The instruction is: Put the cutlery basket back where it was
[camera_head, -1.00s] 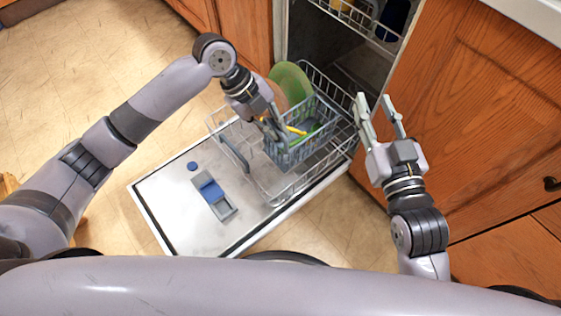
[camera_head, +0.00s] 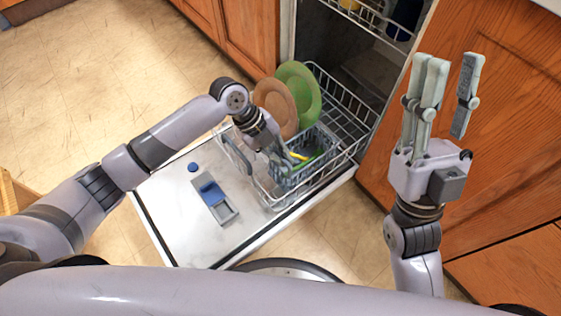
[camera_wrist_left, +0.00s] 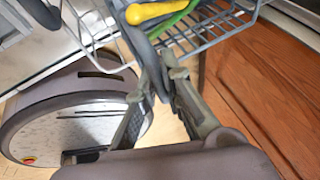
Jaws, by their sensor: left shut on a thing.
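The grey cutlery basket (camera_head: 325,142) is at the front right part of the lower dishwasher rack (camera_head: 350,108). It looks upright and low within the rack; I cannot tell if it rests on the rack floor. Yellow (camera_wrist_left: 155,12) and green (camera_wrist_left: 183,20) cutlery handles show in it in the left wrist view. My left gripper (camera_head: 283,160) is at the basket's left side, shut on its grey handle (camera_wrist_left: 140,45); the fingers hide part of it. My right gripper (camera_head: 445,95) is open and empty, right of the dishwasher, before the wooden cabinet.
A green plate (camera_head: 303,85) and an orange plate (camera_head: 272,103) stand in the rack behind the basket. The open dishwasher door (camera_head: 180,206) lies under the rack, with a blue and grey dispenser (camera_head: 215,197) on it. Wooden cabinets (camera_head: 500,130) flank the machine. Floor at left is clear.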

